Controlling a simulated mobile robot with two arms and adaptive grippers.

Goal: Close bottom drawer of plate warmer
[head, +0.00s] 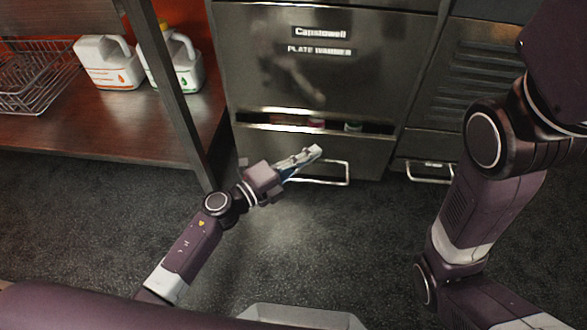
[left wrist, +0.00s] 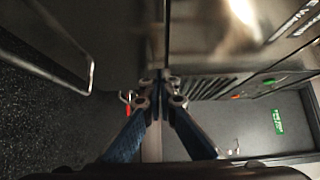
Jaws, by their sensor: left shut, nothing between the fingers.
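The plate warmer (head: 315,75) is a steel cabinet labelled "Capstowell PLATE WARMER" in the head view. Its bottom drawer (head: 370,146) stands partly out; a dark gap shows above its front edge, with small reddish and green items inside. The drawer's bar handle (head: 348,172) is low on its front and also shows in the left wrist view (left wrist: 90,78). My left gripper (head: 316,152) is shut and empty, in front of the drawer face near the handle; I cannot tell whether it touches. Its closed fingertips show in the left wrist view (left wrist: 161,78). My right gripper is out of view.
A wooden shelf (head: 120,125) at left holds white jugs (head: 108,62) and a wire basket (head: 35,80); its metal post (head: 175,90) stands close to my left arm. Another steel unit (head: 455,90) adjoins at right. The dark floor (head: 80,210) is clear.

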